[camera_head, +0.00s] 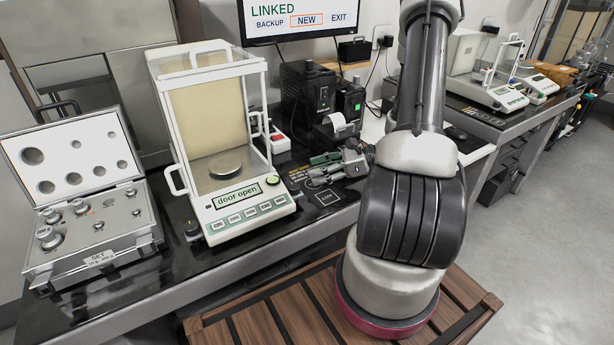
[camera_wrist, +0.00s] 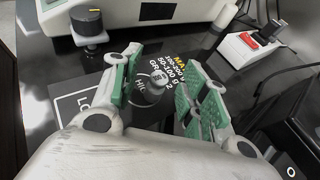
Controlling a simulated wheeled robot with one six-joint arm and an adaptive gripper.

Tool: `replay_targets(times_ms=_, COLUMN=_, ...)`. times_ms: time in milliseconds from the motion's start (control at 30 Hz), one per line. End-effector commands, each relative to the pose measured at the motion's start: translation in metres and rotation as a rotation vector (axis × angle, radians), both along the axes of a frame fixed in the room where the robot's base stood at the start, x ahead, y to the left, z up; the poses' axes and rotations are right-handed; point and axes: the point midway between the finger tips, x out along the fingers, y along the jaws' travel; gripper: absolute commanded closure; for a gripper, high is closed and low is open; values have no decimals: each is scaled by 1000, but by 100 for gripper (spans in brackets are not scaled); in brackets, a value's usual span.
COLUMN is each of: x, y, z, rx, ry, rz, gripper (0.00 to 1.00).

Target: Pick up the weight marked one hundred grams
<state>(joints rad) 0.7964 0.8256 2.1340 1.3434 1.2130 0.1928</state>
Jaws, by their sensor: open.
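My gripper (camera_head: 324,168) is low over the black table, right of the balance. In the wrist view its green-padded fingers (camera_wrist: 162,68) are spread apart. A small metal weight with a rounded knob (camera_wrist: 158,80) stands on the dark surface between the fingers, with no clear contact; its marking is too small to read. The open silver case (camera_head: 103,240) at the left of the head view holds several metal weights, such as a large one (camera_head: 50,238). Their markings are unreadable too.
The balance (camera_head: 243,209) reads "door open" and has a round pan (camera_head: 225,163). A black cylinder with a yellow mark (camera_wrist: 88,24) is at upper left. Black devices (camera_head: 307,88) stand behind.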

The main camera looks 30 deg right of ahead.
Motion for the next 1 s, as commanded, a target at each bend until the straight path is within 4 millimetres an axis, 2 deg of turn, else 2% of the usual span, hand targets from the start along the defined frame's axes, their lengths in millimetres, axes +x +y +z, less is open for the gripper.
replay_targets(times_ms=167, x=0, y=0, z=0, rx=-1, ry=-1, rz=-1, gripper=56)
replay_targets(times_ms=267, x=0, y=0, z=0, rx=-1, ry=-1, rz=-1, gripper=70)
replay_targets(times_ms=433, x=0, y=0, z=0, rx=-1, ry=-1, rz=0, gripper=100)
replay_targets(times_ms=767, x=0, y=0, z=1, rx=-1, ry=-1, rz=-1, gripper=100)
replay_targets(times_ms=867, x=0, y=0, z=8, rx=-2, ry=-3, rz=0, gripper=100)
replay_targets(times_ms=1000, x=0, y=0, z=27, rx=-4, ry=-4, rz=0, gripper=100)
